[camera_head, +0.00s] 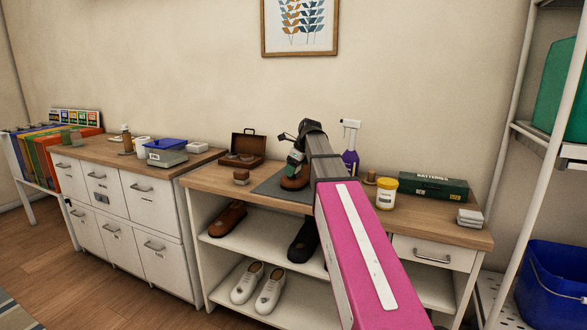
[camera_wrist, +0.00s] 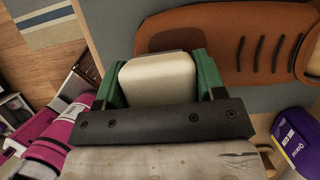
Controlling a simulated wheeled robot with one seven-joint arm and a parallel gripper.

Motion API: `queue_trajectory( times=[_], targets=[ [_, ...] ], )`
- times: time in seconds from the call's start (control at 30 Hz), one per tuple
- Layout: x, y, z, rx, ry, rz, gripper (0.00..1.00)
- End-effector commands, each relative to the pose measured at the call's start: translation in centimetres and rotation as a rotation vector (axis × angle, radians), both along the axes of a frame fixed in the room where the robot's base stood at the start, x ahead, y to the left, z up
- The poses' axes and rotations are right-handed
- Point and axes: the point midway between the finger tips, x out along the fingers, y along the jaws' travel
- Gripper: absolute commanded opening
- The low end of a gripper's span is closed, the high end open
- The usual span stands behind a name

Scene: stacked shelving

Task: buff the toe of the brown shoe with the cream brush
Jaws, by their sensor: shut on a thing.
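My gripper (camera_head: 296,168) is low over the grey mat (camera_head: 266,188) on the wooden top. In the wrist view its green fingers are shut on the cream brush (camera_wrist: 158,82), a pale rounded block. The brown shoe (camera_head: 293,184) lies on the mat beneath the gripper, partly hidden by my arm. In the wrist view the shoe (camera_wrist: 225,38) has its laces to the right and its toe to the left. A darker patch (camera_wrist: 172,38) shows on the toe, just beyond the brush. I cannot tell whether brush and shoe touch.
A small brown block (camera_head: 241,176) and an open brown case (camera_head: 247,150) stand left of the mat. Other shoes (camera_head: 228,218) sit on shelves below.

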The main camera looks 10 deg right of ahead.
Motion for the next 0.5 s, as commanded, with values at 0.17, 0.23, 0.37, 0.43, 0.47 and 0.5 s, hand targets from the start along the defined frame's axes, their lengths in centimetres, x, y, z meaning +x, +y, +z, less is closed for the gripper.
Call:
queue_trajectory(
  times=[0.17,0.23,0.37,0.43,0.47,0.5],
  targets=[
    [-0.1,0.0,-0.1,0.0,0.0,0.0,0.22],
    [0.2,0.1,-0.1,0.0,0.0,0.0,0.22],
    [0.9,0.0,-0.2,0.0,0.0,0.0,0.22],
    [1.4,0.0,-0.3,-0.001,-0.001,0.0,0.22],
    [1.6,0.0,-0.3,-0.001,-0.001,0.0,0.22],
    [1.8,0.0,-0.4,-0.001,-0.001,0.0,0.22]
  ],
)
